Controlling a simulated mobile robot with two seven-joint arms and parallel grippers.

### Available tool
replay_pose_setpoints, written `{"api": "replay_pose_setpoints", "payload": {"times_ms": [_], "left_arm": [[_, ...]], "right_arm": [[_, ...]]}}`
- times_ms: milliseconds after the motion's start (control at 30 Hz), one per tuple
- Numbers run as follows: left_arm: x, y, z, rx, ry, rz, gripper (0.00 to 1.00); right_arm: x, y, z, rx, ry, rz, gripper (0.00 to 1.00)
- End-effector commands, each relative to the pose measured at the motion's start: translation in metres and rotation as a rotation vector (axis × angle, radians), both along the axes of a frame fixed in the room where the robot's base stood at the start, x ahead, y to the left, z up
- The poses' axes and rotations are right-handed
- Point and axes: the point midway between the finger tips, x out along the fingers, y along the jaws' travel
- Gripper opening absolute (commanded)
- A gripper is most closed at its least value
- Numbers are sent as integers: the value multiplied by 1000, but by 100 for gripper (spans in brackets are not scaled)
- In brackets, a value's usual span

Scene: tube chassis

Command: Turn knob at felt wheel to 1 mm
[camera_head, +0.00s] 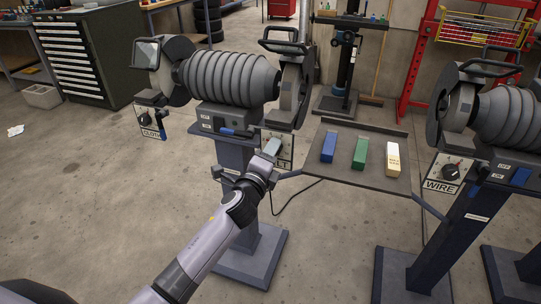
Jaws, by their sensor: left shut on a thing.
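The near bench grinder (228,78) stands on a pedestal. The gripper is at the front of this plate and shut on the knob there. My right gripper is out of view.
A plate marked CLOTH with a black knob (145,119) hangs at the left wheel. A shelf (320,172) with blue, green and cream bars lies right of my gripper. A second grinder (505,118) with a WIRE plate (442,176) stands farther right.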

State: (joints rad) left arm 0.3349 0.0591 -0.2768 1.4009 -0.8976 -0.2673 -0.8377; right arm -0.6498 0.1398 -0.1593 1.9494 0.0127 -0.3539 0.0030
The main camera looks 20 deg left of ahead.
Motion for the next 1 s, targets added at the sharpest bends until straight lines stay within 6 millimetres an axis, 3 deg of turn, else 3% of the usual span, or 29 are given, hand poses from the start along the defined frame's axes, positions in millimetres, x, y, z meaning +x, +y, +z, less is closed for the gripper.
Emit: {"api": "replay_pose_setpoints", "payload": {"times_ms": [500, 1000], "left_arm": [[0, 0, -2, -450, 16, 0, 9], [0, 0, -3, -636, 24, 0, 9]], "right_arm": [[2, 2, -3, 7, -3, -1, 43], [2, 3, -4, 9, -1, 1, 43]]}}
